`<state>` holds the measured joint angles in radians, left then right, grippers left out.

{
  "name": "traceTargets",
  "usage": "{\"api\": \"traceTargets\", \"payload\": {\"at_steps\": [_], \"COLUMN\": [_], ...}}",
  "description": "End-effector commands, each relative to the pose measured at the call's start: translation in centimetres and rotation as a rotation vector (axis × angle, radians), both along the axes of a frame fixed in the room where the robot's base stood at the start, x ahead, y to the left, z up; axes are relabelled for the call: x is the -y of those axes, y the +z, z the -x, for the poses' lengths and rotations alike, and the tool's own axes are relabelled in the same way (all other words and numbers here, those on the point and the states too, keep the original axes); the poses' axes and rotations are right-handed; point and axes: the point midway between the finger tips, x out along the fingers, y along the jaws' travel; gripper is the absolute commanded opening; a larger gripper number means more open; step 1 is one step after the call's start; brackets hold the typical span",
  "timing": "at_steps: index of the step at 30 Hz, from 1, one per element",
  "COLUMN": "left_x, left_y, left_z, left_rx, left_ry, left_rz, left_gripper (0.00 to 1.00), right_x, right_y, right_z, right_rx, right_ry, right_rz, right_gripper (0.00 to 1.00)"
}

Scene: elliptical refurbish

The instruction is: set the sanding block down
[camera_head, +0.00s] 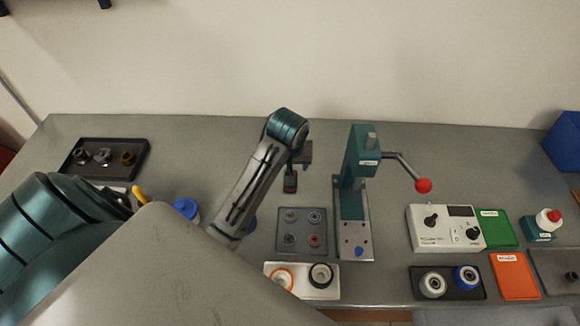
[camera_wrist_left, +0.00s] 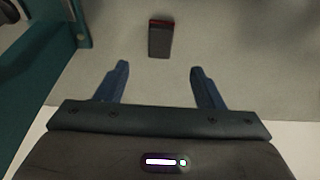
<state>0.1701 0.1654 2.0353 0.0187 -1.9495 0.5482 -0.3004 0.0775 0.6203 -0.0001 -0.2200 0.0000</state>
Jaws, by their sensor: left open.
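The sanding block, a small dark block with a red edge, lies on the grey bench. In the head view the block (camera_head: 290,183) shows behind the tray of small round parts, left of the teal press. My left gripper (camera_head: 305,167) is over the bench close to it, partly hidden by its own wrist. In the left wrist view the gripper's two blue fingers (camera_wrist_left: 158,85) are spread wide with nothing between them. The sanding block (camera_wrist_left: 159,39) lies beyond the fingertips, apart from them. My right gripper is not in view.
The teal press (camera_head: 358,175) with a red-knobbed lever stands just right of the gripper. In front are a grey parts tray (camera_head: 279,240) and a white tray with rings (camera_head: 302,291). A control box (camera_head: 446,241) stands further right.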

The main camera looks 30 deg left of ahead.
Motion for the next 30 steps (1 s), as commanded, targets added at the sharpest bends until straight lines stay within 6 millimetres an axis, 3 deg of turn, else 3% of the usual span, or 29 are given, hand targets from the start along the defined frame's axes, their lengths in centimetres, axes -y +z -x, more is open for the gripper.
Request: {"api": "traceTargets", "payload": {"at_steps": [2, 12, 23, 30], "left_x": [-0.4, -1.1, -1.6, -1.9], "left_y": [-0.1, -4.8, -7.7, -10.0], "left_z": [-0.1, -1.2, -2.5, -3.0], "left_rx": [-0.026, -0.028, -0.028, -0.024], "left_ry": [0.004, 0.005, 0.005, 0.004], "left_rz": [0.007, 0.009, 0.009, 0.009], "left_gripper": [0.62, 0.62, 0.62, 0.62], "right_x": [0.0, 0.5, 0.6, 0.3], "right_y": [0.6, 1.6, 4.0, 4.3], "right_z": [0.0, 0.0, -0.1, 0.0], "right_rx": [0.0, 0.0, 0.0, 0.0], "right_ry": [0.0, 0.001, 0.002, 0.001], "right_rz": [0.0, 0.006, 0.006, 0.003], "right_gripper": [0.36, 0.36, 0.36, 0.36]}}
